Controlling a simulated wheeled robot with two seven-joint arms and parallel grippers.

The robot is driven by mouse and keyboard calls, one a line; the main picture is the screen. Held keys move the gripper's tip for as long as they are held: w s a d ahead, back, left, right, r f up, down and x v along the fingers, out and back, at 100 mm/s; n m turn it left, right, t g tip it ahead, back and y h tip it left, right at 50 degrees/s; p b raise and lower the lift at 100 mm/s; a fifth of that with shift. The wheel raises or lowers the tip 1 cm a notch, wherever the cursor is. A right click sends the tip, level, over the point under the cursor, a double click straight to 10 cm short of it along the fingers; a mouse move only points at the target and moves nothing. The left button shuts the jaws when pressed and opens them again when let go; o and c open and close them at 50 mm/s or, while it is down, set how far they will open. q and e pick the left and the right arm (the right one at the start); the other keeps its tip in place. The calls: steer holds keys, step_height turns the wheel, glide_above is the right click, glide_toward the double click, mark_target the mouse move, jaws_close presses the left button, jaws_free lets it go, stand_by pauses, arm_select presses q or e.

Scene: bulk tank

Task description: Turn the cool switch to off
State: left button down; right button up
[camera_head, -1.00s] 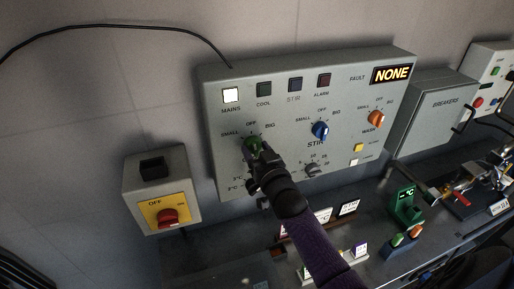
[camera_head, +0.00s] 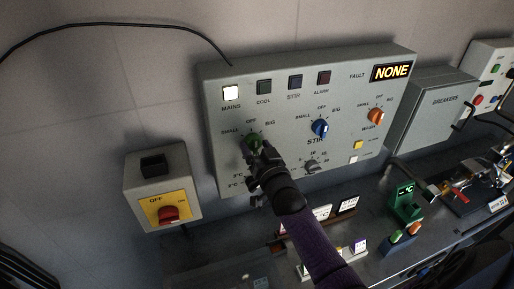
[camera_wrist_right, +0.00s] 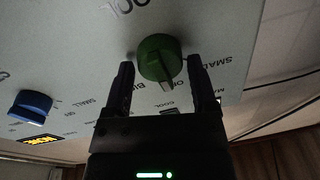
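The green cool switch (camera_head: 253,141) is on the left of the grey control panel (camera_head: 222,118), below its OFF mark and between SMALL and BIG. In the right wrist view, which sees the panel upside down, the green knob (camera_wrist_right: 157,57) has its pointer toward the OFF lettering, which it partly covers. My right gripper (camera_head: 258,150) is just in front of the knob. Its fingers (camera_wrist_right: 161,64) are open on either side of the knob, with a gap visible at each side. My left gripper is not in view.
The blue stir knob (camera_head: 320,129) and orange wash knob (camera_head: 376,117) are to the right. The MAINS lamp (camera_head: 231,93) is lit; the COOL lamp (camera_head: 264,87) is dark. A red-yellow isolator (camera_head: 168,214) is at lower left. The bench below holds small items.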

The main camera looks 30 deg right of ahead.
steer(key=shift+o, duration=1.1)
steer(key=s+a, duration=0.1)
steer(key=s, duration=0.8)
steer(key=shift+s+a+f+p, duration=0.3)
steer(key=shift+s+a+p, duration=0.05)
steer(key=shift+s+a, duration=0.05)
steer(key=shift+f, duration=0.1)
